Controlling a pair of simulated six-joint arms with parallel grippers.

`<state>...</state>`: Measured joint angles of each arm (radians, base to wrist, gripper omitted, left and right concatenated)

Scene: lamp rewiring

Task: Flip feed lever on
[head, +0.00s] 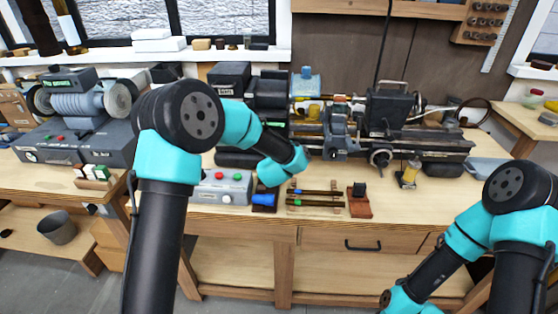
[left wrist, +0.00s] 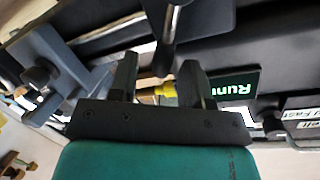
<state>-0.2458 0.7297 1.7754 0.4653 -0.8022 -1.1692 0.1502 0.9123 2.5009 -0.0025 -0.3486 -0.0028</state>
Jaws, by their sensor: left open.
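My left gripper (left wrist: 158,76) is open in the left wrist view, with one dark finger on each side of a small yellow piece (left wrist: 166,90). I cannot tell whether either finger touches it. A grey metal rod (left wrist: 168,30) runs above the yellow piece, between the fingertips. I cannot tell for sure which of these is the feed lever. In the head view my left arm reaches to the front left of the lathe (head: 388,110), and its gripper is hidden there. My right arm is low at the right, its gripper out of the picture.
A grey control box (head: 222,187) with buttons, a dark rack of rods (head: 315,196) and a red-brown block (head: 359,203) stand along the bench's front. A grinder (head: 78,105) is at the left.

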